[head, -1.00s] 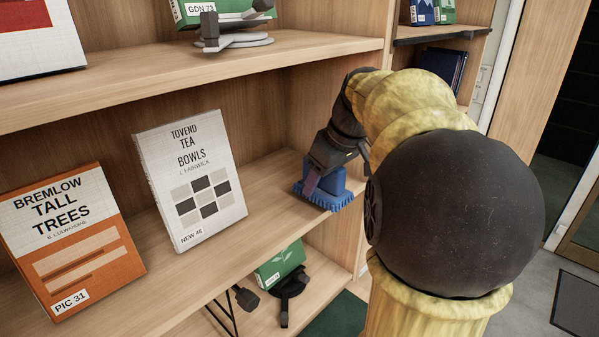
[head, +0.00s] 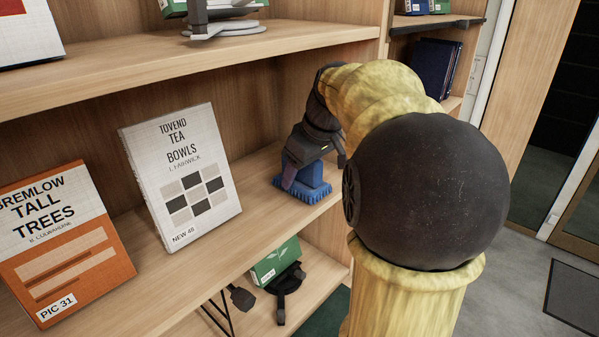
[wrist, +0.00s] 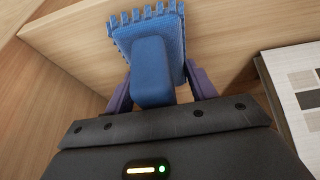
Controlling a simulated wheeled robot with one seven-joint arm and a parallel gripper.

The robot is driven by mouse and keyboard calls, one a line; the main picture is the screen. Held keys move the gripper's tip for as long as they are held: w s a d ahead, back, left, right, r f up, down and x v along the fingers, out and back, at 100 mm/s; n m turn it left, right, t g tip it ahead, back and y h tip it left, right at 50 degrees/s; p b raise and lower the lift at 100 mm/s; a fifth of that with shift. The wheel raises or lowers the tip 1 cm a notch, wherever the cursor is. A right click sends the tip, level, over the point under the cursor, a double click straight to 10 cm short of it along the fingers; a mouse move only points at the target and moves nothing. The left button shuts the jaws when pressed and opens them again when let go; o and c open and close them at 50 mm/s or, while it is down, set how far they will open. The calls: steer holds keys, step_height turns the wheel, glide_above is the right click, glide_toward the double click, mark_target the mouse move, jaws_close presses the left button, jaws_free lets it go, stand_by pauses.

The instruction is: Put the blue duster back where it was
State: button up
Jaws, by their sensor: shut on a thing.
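The blue duster (head: 313,175) has a block-like handle and a fringed blue head. It is at the right end of the middle shelf (head: 262,205), fringe down, right of the white book. My gripper (head: 305,165) is shut on its handle from above. In the wrist view the purple fingers (wrist: 160,85) sit on either side of the duster's handle (wrist: 152,72), and the fringed head (wrist: 150,22) lies beyond against the wood. I cannot tell whether the fringe touches the shelf. My arm hides part of the shelf's right end.
A white book, Tea Bowls (head: 180,178), and an orange book, Tall Trees (head: 65,245), stand tilted on the same shelf. A green book (head: 276,262) on a dark stand is below. The upper shelf (head: 150,70) hangs overhead. Bare shelf lies between the white book and the duster.

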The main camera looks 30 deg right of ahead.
steer(key=shift+f, duration=0.15)
steer(key=o, duration=1)
